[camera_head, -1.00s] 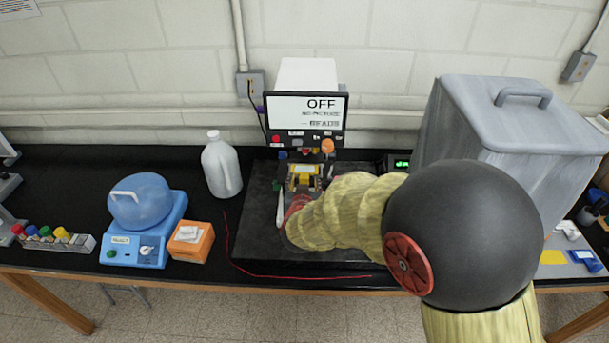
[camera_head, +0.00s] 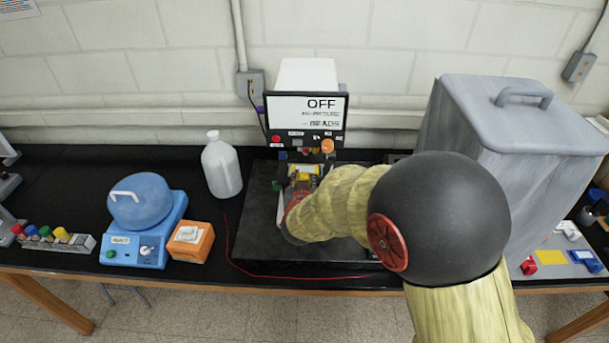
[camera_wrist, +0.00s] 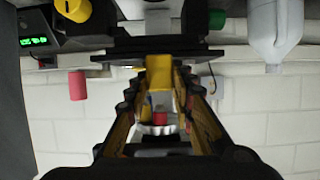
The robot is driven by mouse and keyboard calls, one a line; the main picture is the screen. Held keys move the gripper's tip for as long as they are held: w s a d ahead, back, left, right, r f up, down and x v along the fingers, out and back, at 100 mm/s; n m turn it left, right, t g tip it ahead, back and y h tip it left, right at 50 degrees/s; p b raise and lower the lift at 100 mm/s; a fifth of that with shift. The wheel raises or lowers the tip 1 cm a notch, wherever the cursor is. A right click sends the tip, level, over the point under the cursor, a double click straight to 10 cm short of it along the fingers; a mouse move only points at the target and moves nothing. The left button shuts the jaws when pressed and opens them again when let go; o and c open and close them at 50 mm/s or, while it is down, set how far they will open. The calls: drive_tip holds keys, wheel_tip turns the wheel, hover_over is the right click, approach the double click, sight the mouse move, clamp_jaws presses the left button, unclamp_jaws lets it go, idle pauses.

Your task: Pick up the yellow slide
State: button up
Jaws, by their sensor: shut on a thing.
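My gripper (camera_wrist: 160,88) is at the front of the machine with the OFF screen (camera_head: 306,112). In the wrist view its two fingers stand on either side of a yellow block, which I take to be the yellow slide (camera_wrist: 158,68), and are shut on it. A grey part and a red part show behind the block between the fingers. In the head view my gripper (camera_head: 302,184) is small and partly hidden by my arm, with yellow showing at its tip. Whether the slide is clear of the machine I cannot tell.
A white jug (camera_head: 221,166) stands left of the machine. A blue device (camera_head: 142,225) and an orange box (camera_head: 190,240) are further left. A large grey lidded bin (camera_head: 500,130) stands right, close to my arm. A red cord (camera_head: 290,275) lies along the front.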

clamp_jaws()
drive_tip(key=shift+r, duration=0.1)
